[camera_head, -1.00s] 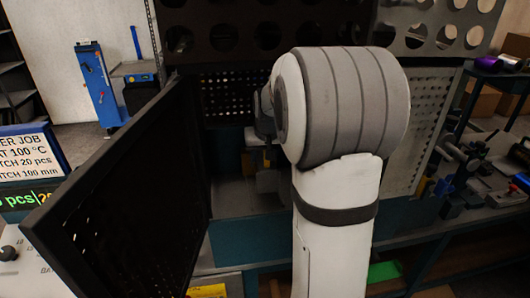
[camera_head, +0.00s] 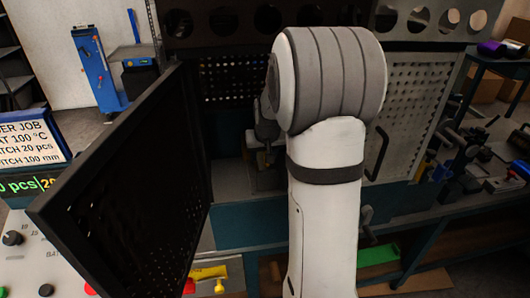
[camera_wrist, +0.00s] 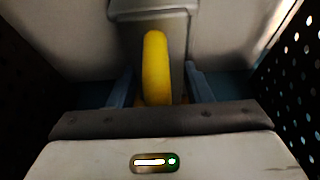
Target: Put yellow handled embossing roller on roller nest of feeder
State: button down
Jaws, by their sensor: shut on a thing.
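In the wrist view, the yellow handle (camera_wrist: 157,68) of the embossing roller stands between the two blue-grey fingers of my gripper (camera_wrist: 158,84). The gripper is shut on it. A grey metal block (camera_wrist: 120,14) lies just beyond the handle; I cannot tell whether it belongs to the roller or to the feeder. In the head view, my arm covers most of the gripper and the handle, inside the opening of a machine enclosure (camera_head: 232,228). I cannot make out the roller nest.
An open black perforated door (camera_head: 125,195) stands left of the opening. A perforated panel with a handle (camera_head: 410,105) stands to the right. A control panel with knobs (camera_head: 35,255) and a display (camera_head: 35,145) are at the left. A cluttered bench (camera_head: 475,165) is at the right.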

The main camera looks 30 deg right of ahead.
jog(key=c, duration=0.7)
grip_release()
jog(key=v, duration=0.7)
jog(key=s+a+n, duration=0.1)
jog(key=s+a, duration=0.4)
jog(key=s, duration=0.3)
jog(key=s+a+n+g, duration=0.1)
jog(key=s+a, duration=0.4)
jog(key=s, duration=0.3)
jog(key=s+a+n+y, duration=0.1)
jog(key=s+a, duration=0.4)
jog(key=s, duration=0.2)
jog(key=shift+s+f, duration=0.35)
jog(key=shift+s, duration=0.05)
jog(key=shift+c, duration=0.5)
